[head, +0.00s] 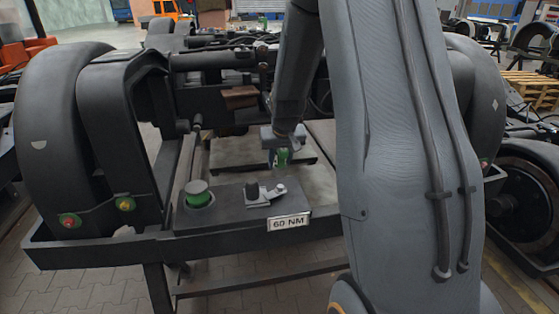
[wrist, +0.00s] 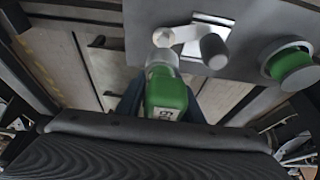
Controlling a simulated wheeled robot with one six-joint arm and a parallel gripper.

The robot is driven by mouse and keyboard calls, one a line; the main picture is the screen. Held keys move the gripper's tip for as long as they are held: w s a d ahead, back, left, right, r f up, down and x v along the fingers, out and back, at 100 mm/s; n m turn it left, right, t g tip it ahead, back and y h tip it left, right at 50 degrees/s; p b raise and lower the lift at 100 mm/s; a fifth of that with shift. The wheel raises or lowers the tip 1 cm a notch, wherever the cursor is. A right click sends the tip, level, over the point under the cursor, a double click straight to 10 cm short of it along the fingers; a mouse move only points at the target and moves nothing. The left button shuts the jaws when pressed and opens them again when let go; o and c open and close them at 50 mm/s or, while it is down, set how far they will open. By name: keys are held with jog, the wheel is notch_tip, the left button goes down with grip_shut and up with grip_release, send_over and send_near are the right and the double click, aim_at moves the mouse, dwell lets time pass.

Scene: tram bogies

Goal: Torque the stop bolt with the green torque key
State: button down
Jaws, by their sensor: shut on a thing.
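My gripper (head: 283,146) is shut on the green torque key (head: 282,158) and holds it above the dark bench plate. In the wrist view, the green key (wrist: 166,92) has dark characters on a pale label, and its far end overlaps the round end of a silver lever (wrist: 190,34). In the head view, this silver lever (head: 268,196) lies below and in front of the key, with a visible gap between them. A dark knob (head: 251,191) stands at its left. I cannot clearly make out the stop bolt; whether the key touches anything is unclear.
A "60 NM" plate (head: 289,222) is on the bench's front edge. Large dark wheels (head: 45,145) flank the bench. Dark bogie beams and a brown block (head: 240,97) lie behind.

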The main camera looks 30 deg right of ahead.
jog(key=shift+s+r, duration=0.1)
jog(key=shift+f+b, duration=1.55)
jog(key=shift+f, duration=1.85)
jog(key=shift+m, duration=0.5)
jog(key=shift+d+m+h+b, duration=0.1)
jog(key=shift+m+h+b, duration=0.5)
jog(key=shift+b, duration=2.8)
jog(key=shift+s+d+m+g+b, duration=0.1)
jog(key=shift+m+g+b, duration=0.3)
jog(key=shift+m+b, duration=1.5)
jog(key=shift+s+d+m+g+h+b, duration=0.15)
jog(key=shift+m+g+h+b, duration=0.65)
jog(key=shift+b, duration=2.75)
